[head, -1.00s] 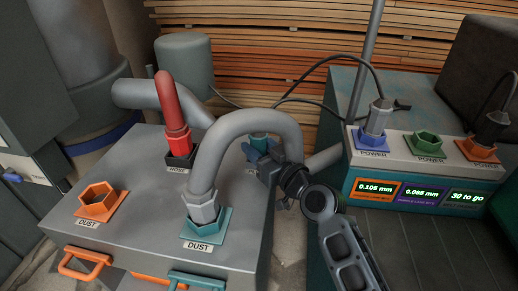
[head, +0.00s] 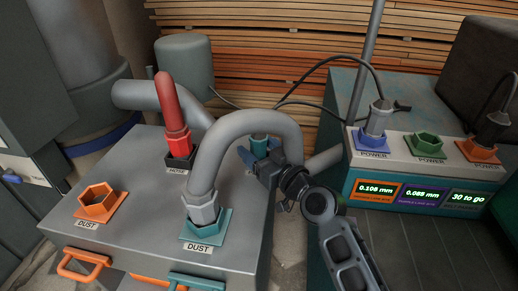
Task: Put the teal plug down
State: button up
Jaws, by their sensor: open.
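The teal plug (head: 259,143) shows as a small teal piece at the back right of the grey cabinet top, just behind the jaws. It looks seated at a labelled spot there, but its lower part is hidden by my gripper and the grey hose. My gripper (head: 260,160) is open, its dark fingers close around or beside the plug; I cannot tell whether they touch it. A teal socket marked DUST (head: 207,224) at the front holds the end of the thick grey hose (head: 232,122).
An empty orange DUST socket (head: 97,203) and a red hose plug (head: 173,110) stand on the cabinet. The grey hose arches close to my gripper. At right, a power panel has blue (head: 372,140), green (head: 429,145) and orange (head: 478,149) sockets; the green one is empty.

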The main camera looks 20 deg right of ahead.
jog(key=shift+s, duration=0.3)
jog(key=s+d+b, duration=0.2)
jog(key=s+b, duration=0.1)
jog(key=s, duration=0.8)
jog(key=shift+d, duration=0.2)
jog(key=shift+s+r, duration=0.1)
